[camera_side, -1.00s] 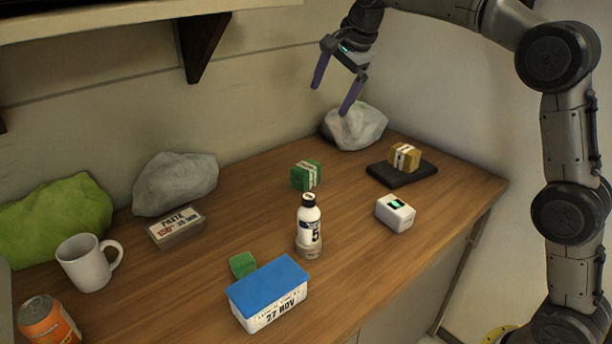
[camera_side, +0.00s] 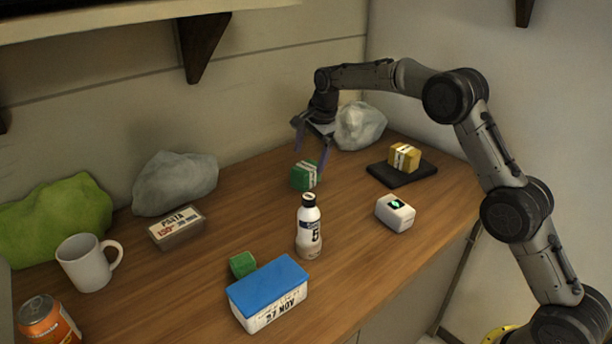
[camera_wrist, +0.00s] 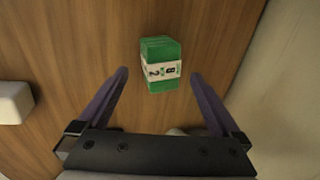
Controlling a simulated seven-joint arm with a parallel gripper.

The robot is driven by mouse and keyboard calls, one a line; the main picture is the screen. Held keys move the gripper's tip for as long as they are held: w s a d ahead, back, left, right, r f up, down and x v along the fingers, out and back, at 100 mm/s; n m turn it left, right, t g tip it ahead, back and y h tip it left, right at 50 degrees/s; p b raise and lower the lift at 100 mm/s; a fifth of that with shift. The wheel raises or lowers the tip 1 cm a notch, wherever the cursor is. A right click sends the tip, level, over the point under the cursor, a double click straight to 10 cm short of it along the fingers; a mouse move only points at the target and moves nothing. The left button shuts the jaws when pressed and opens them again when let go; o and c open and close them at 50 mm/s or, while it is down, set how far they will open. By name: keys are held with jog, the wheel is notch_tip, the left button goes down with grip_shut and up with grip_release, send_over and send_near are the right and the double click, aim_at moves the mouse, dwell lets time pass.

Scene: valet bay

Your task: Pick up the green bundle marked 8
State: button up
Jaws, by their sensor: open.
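A green bundle (camera_side: 302,177) with a white paper band stands on the wooden counter near the back. In the wrist view the green bundle (camera_wrist: 160,49) shows its band with dark marks that look like an 8, with another mark like a 2 beside it. My gripper (camera_side: 311,162) is open and points down just over this bundle. In the wrist view the gripper's (camera_wrist: 159,74) fingers lie either side of the bundle's near part, with gaps on both sides. A smaller green block (camera_side: 242,264) sits behind the blue-lidded box, its face partly hidden.
A white bottle (camera_side: 309,232) stands in front of the bundle. A grey rock (camera_side: 360,127) is behind my gripper. A yellow bundle (camera_side: 404,156) lies on a black pad (camera_side: 401,179) to the right. A white device (camera_side: 395,214) and blue-lidded box (camera_side: 267,290) sit nearer.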

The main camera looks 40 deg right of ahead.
aim_at(308, 167)
jog(key=shift+d+x, duration=0.2)
jog(key=shift+x, duration=1.15)
jog(key=shift+d+x, duration=0.15)
jog(key=shift+x, duration=1.25)
jog(key=shift+w, duration=0.1)
jog(key=shift+r, duration=0.1)
grip_shut()
